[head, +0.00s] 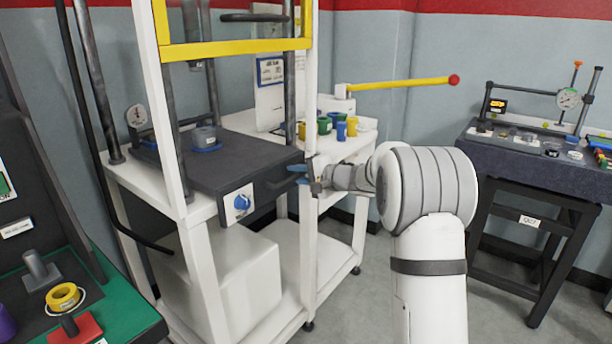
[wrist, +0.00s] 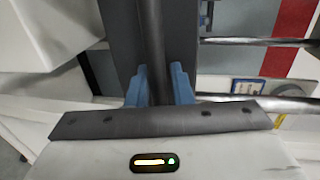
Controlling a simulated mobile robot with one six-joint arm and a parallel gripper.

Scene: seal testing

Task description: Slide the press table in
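The press table (head: 225,172) is a dark grey slab sticking out toward the front of the white press frame (head: 170,110). A grey cylinder with a blue base (head: 205,138) stands on it. A dark handle bar (head: 278,187) runs along its front edge. My gripper (head: 298,174) is at the right end of this bar. In the wrist view the bar (wrist: 153,45) runs between my two blue fingers (wrist: 159,75), which sit close on either side and appear shut on it. The exact contact is partly hidden.
A white side table (head: 350,145) with several coloured cups stands behind my gripper. A yellow lever (head: 400,84) with a red knob reaches out above it. A dark bench (head: 530,150) stands at the right, and a green-topped bench (head: 110,310) at the lower left.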

